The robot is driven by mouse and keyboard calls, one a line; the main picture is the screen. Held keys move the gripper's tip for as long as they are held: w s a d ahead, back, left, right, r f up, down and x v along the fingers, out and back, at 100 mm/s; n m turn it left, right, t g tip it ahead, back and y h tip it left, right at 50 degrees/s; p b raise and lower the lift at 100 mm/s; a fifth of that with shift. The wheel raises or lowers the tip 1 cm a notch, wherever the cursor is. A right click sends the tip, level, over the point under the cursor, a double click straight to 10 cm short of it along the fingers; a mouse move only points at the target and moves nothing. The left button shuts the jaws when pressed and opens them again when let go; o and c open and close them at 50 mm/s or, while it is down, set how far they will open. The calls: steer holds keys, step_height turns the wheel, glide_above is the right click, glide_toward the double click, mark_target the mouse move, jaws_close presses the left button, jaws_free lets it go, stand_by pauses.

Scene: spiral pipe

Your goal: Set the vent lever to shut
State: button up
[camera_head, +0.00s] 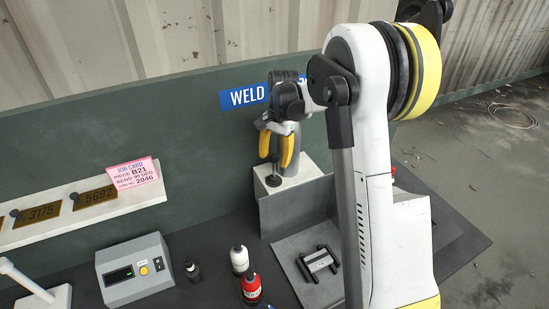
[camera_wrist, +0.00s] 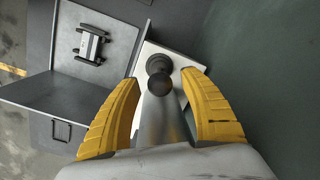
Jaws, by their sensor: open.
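A black knobbed fitting (camera_head: 272,181) stands on a pale block (camera_head: 310,189) below the weld sign; it could be the vent lever, but no label on it is readable. In the wrist view, the fitting (camera_wrist: 159,66) shows as a round black base with a ball-like knob over the pale block (camera_wrist: 188,62). My gripper (camera_head: 276,160) is open above it, with its yellow fingers pointing down. In the wrist view, the fingertips of my gripper (camera_wrist: 160,77) lie on either side of the knob, with gaps. Whether they are at its height is unclear. My arm hides part of the block.
A grey tray (camera_head: 282,252) holds a black bracket (camera_head: 318,262). Red (camera_head: 251,288) and white (camera_head: 239,260) bottles and a grey control box (camera_head: 135,270) stand to the left. The green back panel (camera_head: 190,120) rises close behind my gripper.

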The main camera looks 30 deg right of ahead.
step_height(320, 180, up, 12)
steer(key=d, duration=0.1)
steer(key=shift+s, duration=0.15)
